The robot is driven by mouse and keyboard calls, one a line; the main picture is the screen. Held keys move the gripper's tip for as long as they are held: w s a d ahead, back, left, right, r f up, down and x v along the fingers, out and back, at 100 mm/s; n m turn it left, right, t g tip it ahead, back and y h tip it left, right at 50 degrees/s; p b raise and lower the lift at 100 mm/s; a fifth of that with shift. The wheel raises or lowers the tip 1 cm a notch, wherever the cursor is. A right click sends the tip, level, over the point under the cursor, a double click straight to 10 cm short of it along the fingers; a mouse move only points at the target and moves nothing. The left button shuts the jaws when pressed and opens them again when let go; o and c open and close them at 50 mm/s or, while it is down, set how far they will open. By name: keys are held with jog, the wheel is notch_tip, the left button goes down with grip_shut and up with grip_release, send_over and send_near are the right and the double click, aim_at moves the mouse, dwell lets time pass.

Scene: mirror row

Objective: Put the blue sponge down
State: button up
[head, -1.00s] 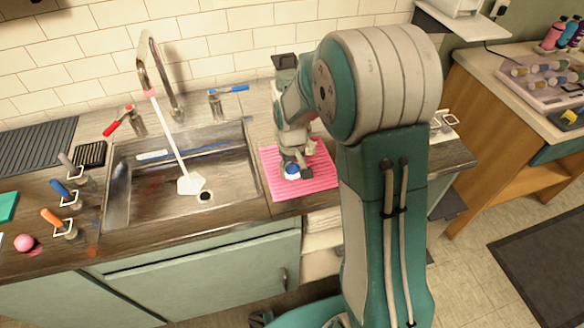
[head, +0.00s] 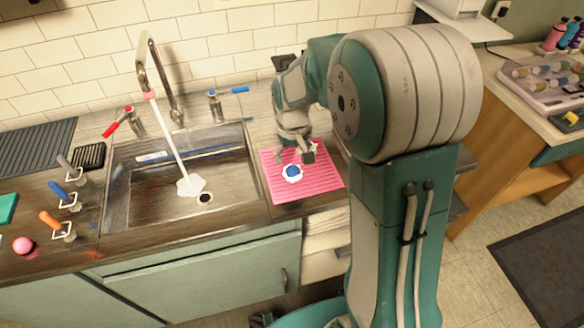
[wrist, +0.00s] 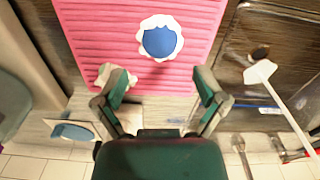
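The blue sponge (head: 292,172), round with a white scalloped edge, lies on the pink ribbed mat (head: 324,180) to the right of the sink. In the wrist view the sponge (wrist: 160,40) lies on the mat (wrist: 205,15) beyond my fingertips, clear of both. My gripper (head: 295,155) is above the back part of the mat. In the wrist view my gripper (wrist: 165,80) has its fingers spread wide with nothing between them. A small pale object (wrist: 112,80) shows by the left finger; I cannot tell what it is.
The sink (head: 180,180) is left of the mat, with water running from the tap (head: 157,75). Blue-handled (head: 228,92) and red-handled (head: 122,122) taps stand behind it. Several handled tools and a pink ball (head: 23,244) are on the left counter. A drawer (head: 325,245) stands partly open below.

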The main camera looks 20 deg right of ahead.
aim_at(292, 168)
jog(key=s+r+t, duration=0.3)
jog(key=s+r, duration=0.7)
jog(key=r, duration=0.5)
jog(key=s+r+m+t, duration=0.1)
jog(key=s+t, duration=0.1)
jog(key=s, duration=0.9)
jog(key=shift+s+m+t, duration=0.15)
jog(key=shift+m+t, duration=0.15)
jog(key=shift+r, duration=0.1)
